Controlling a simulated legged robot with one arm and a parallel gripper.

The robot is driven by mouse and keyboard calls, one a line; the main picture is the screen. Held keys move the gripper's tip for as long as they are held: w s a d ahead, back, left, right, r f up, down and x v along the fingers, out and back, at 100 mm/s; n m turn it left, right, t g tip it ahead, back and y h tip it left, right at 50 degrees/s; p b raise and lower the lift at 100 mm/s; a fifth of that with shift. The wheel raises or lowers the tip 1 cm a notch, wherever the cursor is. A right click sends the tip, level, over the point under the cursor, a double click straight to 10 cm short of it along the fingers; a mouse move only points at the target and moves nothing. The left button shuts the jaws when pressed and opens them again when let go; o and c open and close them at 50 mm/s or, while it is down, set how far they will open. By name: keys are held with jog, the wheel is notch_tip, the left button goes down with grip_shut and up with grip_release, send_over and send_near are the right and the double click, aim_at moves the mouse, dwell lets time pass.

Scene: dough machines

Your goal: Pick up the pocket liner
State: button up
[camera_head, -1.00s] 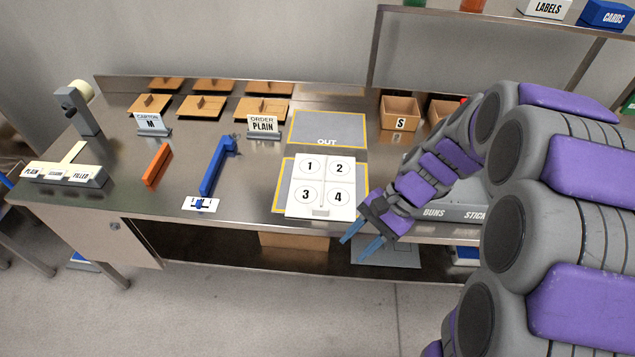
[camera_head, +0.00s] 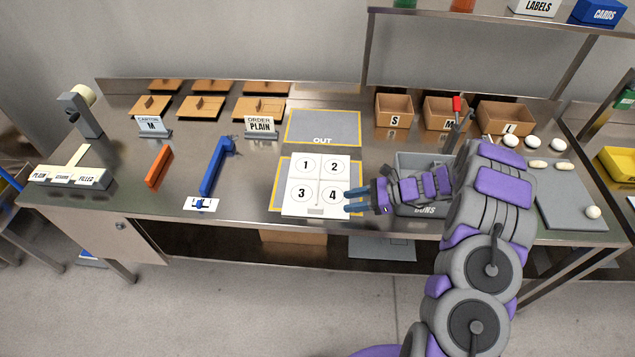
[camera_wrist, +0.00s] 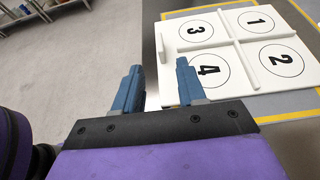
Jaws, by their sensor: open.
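The pocket liner seems to be the white panel (camera_head: 317,186) with four numbered circles, lying flat on the yellow-bordered grey area of the bench. Raised white ribs divide it into pockets, and a small tab stands at its near edge. In the wrist view the white panel (camera_wrist: 236,50) fills the upper right. My gripper (camera_head: 348,201) is open and empty, just right of the panel near pocket 4, fingers pointing left. In the wrist view my gripper's fingertips (camera_wrist: 158,68) point toward the panel's edge by pockets 3 and 4. Contact with it cannot be told.
A grey buns bin (camera_head: 420,209) stands under my forearm. A blue tool (camera_head: 216,168) and orange bar (camera_head: 159,168) lie to the left. The OUT area (camera_head: 323,128) behind the panel is empty. Cardboard boxes (camera_head: 395,111) stand at the back right.

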aim_at(321, 208)
jog(key=shift+f, duration=0.25)
jog(key=x, duration=0.2)
jog(key=b+x, duration=0.1)
jog(key=x, duration=0.5)
jog(key=shift+a+r, duration=0.3)
jog(key=shift+a+f+b, duration=0.4)
jog(key=shift+f+b, duration=0.35)
jog(key=shift+b, duration=0.1)
jog(key=shift+a+f, duration=0.1)
jog(key=shift+a, duration=0.15)
jog(key=shift+s+a+f, duration=0.1)
jog(key=shift+a+f, duration=0.05)
jog(key=shift+a, duration=1.05)
jog(key=shift+d+f, duration=0.1)
jog(key=shift+f, duration=0.05)
jog(key=c, duration=0.4)
jog(key=shift+s+d, duration=0.15)
jog(key=shift+d, duration=0.05)
grip_shut()
